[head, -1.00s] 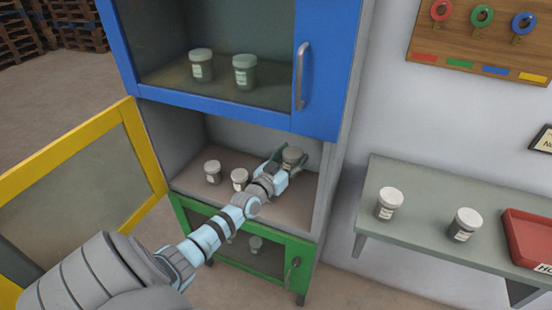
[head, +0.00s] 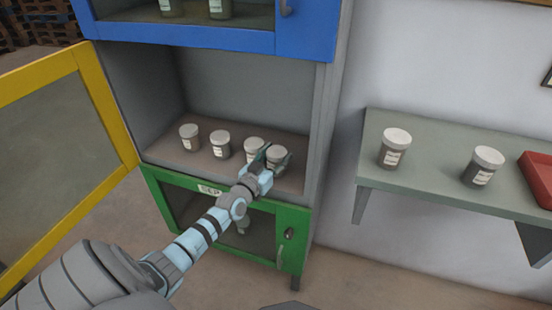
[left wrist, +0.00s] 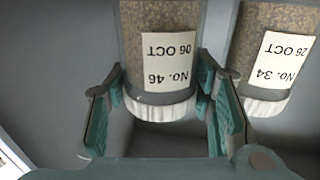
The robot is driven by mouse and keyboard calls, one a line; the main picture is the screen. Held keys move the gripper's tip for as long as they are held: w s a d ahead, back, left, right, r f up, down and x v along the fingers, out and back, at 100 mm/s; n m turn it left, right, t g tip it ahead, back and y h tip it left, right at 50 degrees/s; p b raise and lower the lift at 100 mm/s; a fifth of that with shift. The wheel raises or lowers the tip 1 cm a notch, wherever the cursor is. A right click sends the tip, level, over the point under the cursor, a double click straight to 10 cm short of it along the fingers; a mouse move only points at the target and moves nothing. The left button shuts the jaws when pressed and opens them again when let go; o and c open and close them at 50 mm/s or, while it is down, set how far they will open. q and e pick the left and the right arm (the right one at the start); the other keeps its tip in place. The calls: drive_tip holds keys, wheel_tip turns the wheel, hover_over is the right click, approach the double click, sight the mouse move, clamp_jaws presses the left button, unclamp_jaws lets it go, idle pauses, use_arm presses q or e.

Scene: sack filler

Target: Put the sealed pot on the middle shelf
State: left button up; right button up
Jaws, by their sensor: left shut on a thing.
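The pot marked No. 46, with a whitish lid (head: 277,153), is at the right end of the cabinet's open middle shelf (head: 180,157). It also shows in the left wrist view, upside down with its label (left wrist: 168,62) facing the camera. My left gripper (head: 268,160) is shut on this pot, with a finger on each side near the lid. The pot looks upright; I cannot tell whether its base touches the shelf. A pot marked No. 34 (left wrist: 275,55) stands close beside it. My right gripper is not in view.
Two more lidded pots (head: 189,137) (head: 220,144) stand farther left on the shelf. The yellow door (head: 105,105) is swung open at left. The blue door (head: 180,38) above and green door (head: 270,225) below are shut. A side shelf (head: 440,160) holds two pots and a red tray (head: 538,178).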

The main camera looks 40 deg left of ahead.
use_arm(q)
drive_tip(key=o, duration=0.8)
drive_tip(key=shift+f, duration=0.1)
drive_tip(key=shift+o, duration=0.4)
